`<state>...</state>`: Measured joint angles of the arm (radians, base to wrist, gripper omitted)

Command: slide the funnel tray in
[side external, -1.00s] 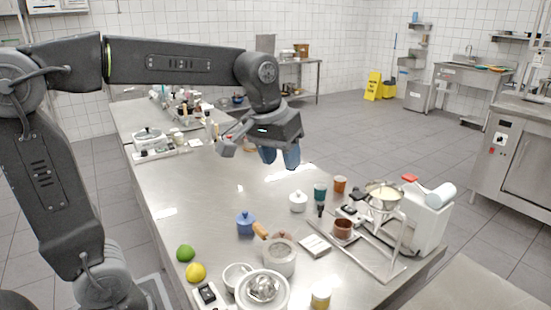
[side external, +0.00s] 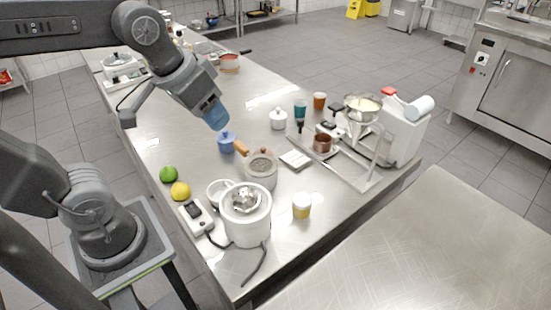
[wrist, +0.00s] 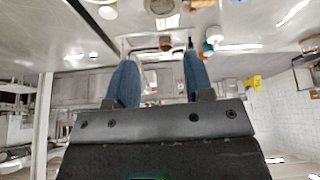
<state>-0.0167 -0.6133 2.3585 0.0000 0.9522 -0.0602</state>
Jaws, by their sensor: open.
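A flat steel tray (side external: 345,172) lies on the right part of the metal table. A wire stand rises from it and holds a funnel-like metal bowl (side external: 362,104) with pale contents. A copper-brown cup (side external: 323,143) stands at the tray's left part; it also shows in the wrist view (wrist: 166,43). My gripper (side external: 215,118) has blue fingers and hangs above the table, left of the tray and apart from it, near a blue jar (side external: 226,143). In the wrist view my gripper (wrist: 160,78) has its fingers spread, with nothing between them. I cannot tell which part is the funnel tray.
A white machine (side external: 402,138) stands right behind the stand. A mortar (side external: 260,170), a small white pot (side external: 278,119), a white card-like block (side external: 296,159) and a yellow-white tub (side external: 301,206) lie around. Free table lies left of the blue jar.

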